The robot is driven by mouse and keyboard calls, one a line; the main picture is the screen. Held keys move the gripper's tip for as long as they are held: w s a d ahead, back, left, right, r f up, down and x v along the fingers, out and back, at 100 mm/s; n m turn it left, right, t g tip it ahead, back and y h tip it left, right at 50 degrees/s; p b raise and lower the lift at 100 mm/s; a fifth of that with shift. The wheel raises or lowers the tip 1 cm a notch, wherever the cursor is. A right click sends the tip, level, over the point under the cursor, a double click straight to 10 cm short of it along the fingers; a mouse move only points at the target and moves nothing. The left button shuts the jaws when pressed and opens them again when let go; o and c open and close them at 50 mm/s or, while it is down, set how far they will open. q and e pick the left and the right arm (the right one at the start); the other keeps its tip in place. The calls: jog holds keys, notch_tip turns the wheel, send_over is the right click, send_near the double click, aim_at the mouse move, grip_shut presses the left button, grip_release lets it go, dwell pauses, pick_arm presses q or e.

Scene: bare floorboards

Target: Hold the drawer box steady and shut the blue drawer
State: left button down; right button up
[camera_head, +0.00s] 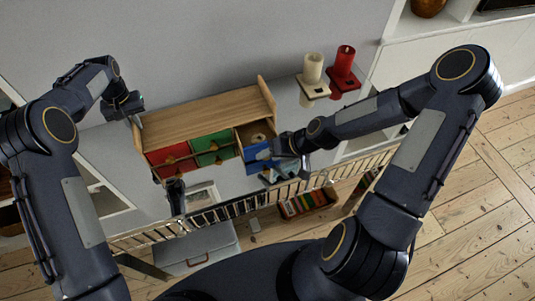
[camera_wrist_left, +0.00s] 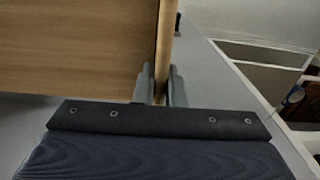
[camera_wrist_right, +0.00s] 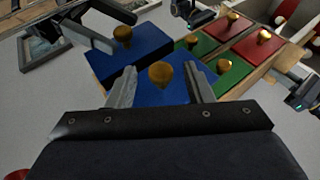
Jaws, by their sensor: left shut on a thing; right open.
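The wooden drawer box (camera_head: 200,118) has red (camera_head: 172,155), green (camera_head: 213,148) and blue fronts. A blue drawer (camera_head: 258,152) at its right end stands out from the box, with a round tan thing (camera_head: 258,138) visible behind its front. The right wrist view shows two blue fronts, one left of centre (camera_wrist_right: 125,60) and one with a brass knob (camera_wrist_right: 161,74) between my fingers. My left gripper (camera_head: 132,110) is shut on the box's left side panel, whose edge shows in the left wrist view (camera_wrist_left: 163,45). My right gripper (camera_head: 283,152) is open at the blue drawer; contact is unclear.
A picture frame (camera_head: 203,194) lies in front. A railing (camera_head: 240,207) runs along the front edge. A crate of coloured items (camera_head: 307,204) is below.

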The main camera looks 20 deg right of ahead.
aim_at(261, 131)
grip_shut()
pick_arm(q)
jog(key=shift+d, duration=0.1)
pick_arm(e)
jog(key=w, duration=0.9)
jog(key=shift+w, duration=0.3)
grip_release()
